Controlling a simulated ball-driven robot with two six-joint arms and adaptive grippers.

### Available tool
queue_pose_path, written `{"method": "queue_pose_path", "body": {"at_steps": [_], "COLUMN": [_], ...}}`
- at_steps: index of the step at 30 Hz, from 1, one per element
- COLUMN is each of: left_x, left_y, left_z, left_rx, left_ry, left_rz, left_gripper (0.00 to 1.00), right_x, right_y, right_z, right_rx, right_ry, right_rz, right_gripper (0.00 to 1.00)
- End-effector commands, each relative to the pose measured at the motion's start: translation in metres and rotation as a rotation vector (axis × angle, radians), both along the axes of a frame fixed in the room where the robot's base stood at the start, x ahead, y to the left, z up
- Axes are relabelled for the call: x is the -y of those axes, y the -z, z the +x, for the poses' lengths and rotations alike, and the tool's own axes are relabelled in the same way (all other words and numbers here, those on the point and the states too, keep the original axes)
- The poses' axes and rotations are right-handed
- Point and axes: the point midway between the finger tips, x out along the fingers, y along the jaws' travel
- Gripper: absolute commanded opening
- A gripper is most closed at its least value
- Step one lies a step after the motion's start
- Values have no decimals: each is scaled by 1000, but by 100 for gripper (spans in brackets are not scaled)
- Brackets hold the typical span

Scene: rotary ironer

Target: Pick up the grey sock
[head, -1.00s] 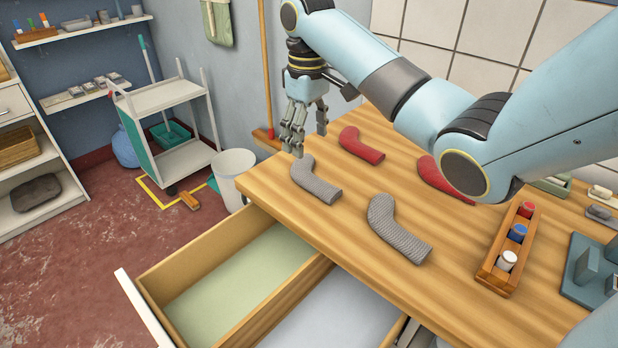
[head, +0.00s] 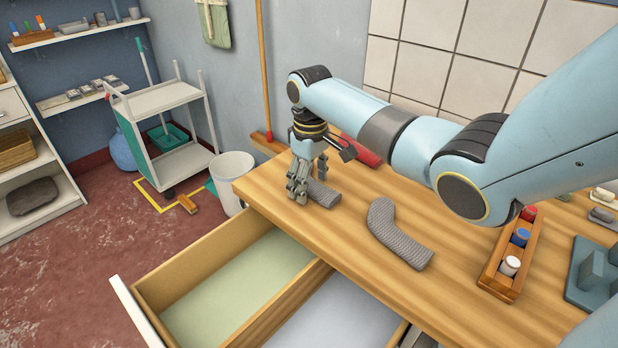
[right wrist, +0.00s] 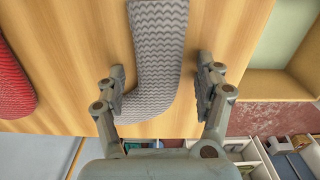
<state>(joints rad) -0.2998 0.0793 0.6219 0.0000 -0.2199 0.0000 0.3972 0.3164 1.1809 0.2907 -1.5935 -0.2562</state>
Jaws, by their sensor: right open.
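In the right wrist view this grey sock (right wrist: 156,45) lies between the two spread fingers of the right gripper (right wrist: 160,75), with a gap on the right side. The gripper is open and holds nothing. My left gripper is not in view.
A red sock (head: 358,150) lies behind my right arm; a red sock also shows in the wrist view (right wrist: 14,80). An open drawer (head: 186,258) with green and pale blue compartments juts out in front. A wooden rack (head: 493,272) with capped bottles stands at right.

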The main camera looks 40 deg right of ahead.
Motion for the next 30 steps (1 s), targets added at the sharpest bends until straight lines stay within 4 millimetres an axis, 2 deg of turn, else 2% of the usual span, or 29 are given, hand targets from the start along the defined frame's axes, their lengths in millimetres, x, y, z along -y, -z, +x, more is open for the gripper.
{"method": "queue_pose_path", "body": {"at_steps": [5,12,15,25,30], "left_x": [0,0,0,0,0], "left_y": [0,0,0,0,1], "left_z": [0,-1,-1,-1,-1], "left_rx": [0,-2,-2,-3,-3], "left_ry": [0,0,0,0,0], "left_rz": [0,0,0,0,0], "left_gripper": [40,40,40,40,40], "right_x": [0,0,0,0,0], "right_y": [0,0,0,-4,-21], "right_z": [0,0,0,0,1], "right_rx": [0,0,0,0,3], "right_ry": [0,0,0,0,0], "right_rz": [0,0,0,0,-1], "right_gripper": [69,38,28,28,28]}}
